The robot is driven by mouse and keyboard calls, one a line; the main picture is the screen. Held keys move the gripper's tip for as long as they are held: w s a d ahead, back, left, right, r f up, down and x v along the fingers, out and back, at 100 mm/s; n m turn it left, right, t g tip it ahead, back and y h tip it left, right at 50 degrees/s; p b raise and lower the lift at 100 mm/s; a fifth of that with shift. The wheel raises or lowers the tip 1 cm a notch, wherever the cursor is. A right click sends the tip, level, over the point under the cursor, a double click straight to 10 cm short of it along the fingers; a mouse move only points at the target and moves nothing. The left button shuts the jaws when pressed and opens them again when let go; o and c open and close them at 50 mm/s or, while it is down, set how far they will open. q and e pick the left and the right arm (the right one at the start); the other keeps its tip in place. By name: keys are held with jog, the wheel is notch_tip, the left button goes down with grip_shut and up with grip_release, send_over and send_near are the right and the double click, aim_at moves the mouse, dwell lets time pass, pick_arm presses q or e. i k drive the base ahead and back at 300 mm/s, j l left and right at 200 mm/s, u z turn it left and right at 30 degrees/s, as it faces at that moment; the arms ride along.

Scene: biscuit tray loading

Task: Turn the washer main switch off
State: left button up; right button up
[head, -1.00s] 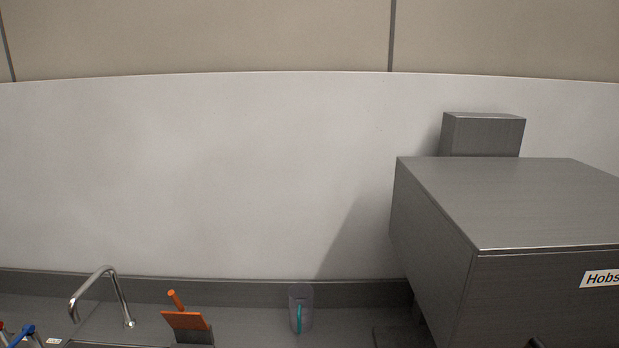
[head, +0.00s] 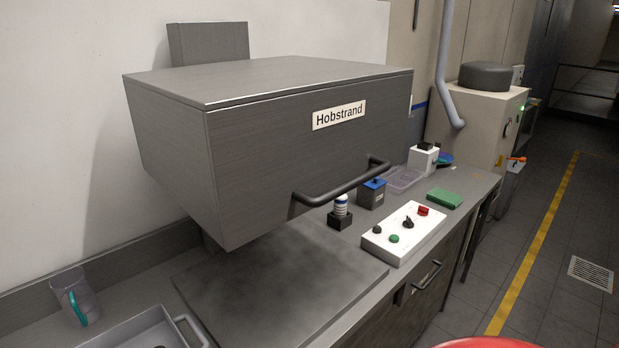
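The washer (head: 270,145) is a big grey hood labelled Hobstrand, with a dark bar handle (head: 340,187) along its front lower edge. It stands raised over a flat grey bed (head: 280,290). A white control box (head: 404,234) sits on the counter to its right. On the box are a red switch (head: 424,211), a black knob (head: 408,222), a green button (head: 394,239) and a small dark knob (head: 377,230). Which of these is the main switch, and its setting, I cannot tell. Neither of my grippers is in view.
Behind the box stand a blue-topped container (head: 372,194) and a striped cylinder on a dark base (head: 341,212). A green pad (head: 445,199) lies to its right. A grey tray (head: 140,328) and clear cup (head: 75,296) are at left. Floor is clear beyond the counter.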

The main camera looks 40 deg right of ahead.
aim_at(423, 211)
jog(key=z, duration=2)
